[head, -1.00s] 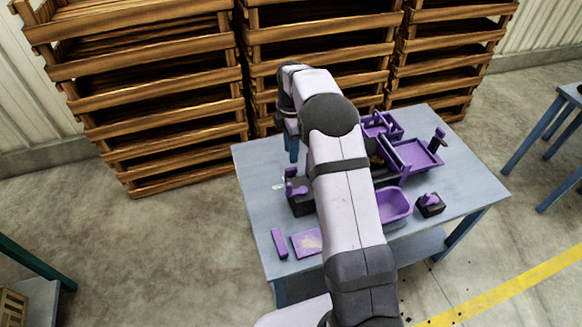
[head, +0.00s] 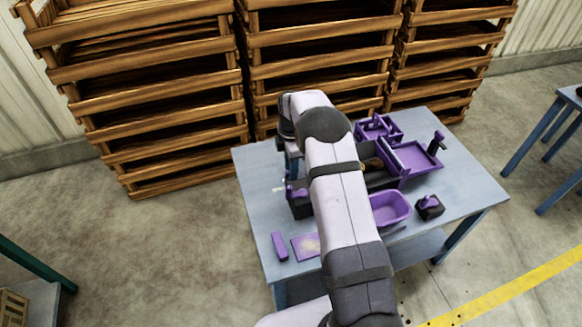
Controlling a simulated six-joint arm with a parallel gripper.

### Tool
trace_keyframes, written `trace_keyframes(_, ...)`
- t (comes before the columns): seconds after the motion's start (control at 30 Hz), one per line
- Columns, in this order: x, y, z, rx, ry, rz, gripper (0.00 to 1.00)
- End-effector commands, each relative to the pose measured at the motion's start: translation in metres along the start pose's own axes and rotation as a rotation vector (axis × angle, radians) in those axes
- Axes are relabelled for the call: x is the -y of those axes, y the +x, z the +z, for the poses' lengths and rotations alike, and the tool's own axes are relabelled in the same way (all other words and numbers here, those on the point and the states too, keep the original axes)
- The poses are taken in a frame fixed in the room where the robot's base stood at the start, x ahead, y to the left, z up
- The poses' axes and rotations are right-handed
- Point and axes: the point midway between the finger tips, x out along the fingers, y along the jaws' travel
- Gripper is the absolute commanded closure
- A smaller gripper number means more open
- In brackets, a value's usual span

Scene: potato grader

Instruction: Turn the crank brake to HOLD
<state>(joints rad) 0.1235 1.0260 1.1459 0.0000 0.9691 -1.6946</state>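A black block with a purple lever (head: 297,198) stands on the left part of the blue-grey table. Another black block with a purple knob (head: 430,207) stands near the right front of the table. I cannot tell which one is the crank brake, and no HOLD marking is readable. My gripper (head: 292,168) points down just behind the left block, close to its lever.
The table (head: 257,188) also holds a purple bin (head: 390,208), a purple tray (head: 414,158), a purple frame (head: 378,128), a flat purple plate (head: 306,246) and a small purple bar (head: 279,246). Stacked wooden crates (head: 160,105) stand behind. The table's left edge is clear.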

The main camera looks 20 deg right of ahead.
Motion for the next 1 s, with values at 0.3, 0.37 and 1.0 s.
trace_keyframes(0.3,0.0001,-0.0002,0.0000,0.000,0.000,0.000,1.00)
trace_keyframes(0.37,0.0001,-0.0002,0.0000,0.000,0.000,-0.001,1.00)
trace_keyframes(1.0,0.0001,-0.0010,0.0003,0.000,0.243,-0.002,1.00)
